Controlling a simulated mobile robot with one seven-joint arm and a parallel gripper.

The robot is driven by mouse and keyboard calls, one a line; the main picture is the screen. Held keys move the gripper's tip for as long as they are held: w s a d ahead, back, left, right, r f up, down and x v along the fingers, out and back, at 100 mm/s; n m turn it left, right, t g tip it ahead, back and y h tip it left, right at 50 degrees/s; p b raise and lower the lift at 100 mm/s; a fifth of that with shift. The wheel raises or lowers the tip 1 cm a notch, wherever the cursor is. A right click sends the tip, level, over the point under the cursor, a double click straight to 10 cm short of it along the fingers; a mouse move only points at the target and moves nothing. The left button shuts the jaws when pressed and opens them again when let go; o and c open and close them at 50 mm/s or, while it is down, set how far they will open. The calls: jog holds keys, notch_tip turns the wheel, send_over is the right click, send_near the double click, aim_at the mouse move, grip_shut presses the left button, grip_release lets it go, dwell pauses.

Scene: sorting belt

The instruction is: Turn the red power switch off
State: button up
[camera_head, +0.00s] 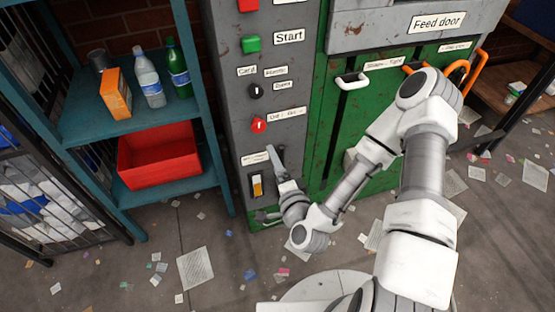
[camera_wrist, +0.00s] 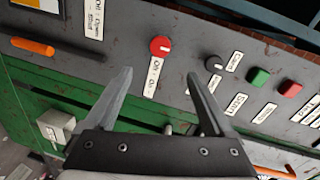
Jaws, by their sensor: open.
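The red power switch (camera_head: 258,125) is a round red knob with a white pointer mark on the grey control panel. A small off/on label sits beside it. In the wrist view the red knob (camera_wrist: 160,46) shows beyond the fingertips, roughly centred between them, with its label running toward my gripper. My gripper (camera_head: 268,183) is in front of the lower panel, below the knob in the head view. In the wrist view my gripper (camera_wrist: 160,73) has its two fingers spread, with nothing between them. The fingers are apart from the knob.
A black knob (camera_head: 256,90) and a green start button (camera_head: 251,43) sit above the red knob. Green doors with handles (camera_head: 351,81) are to the right. A blue shelf (camera_head: 140,126) with bottles stands left.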

jog(key=shift+p+v, duration=0.6)
jog(key=shift+v, duration=0.2)
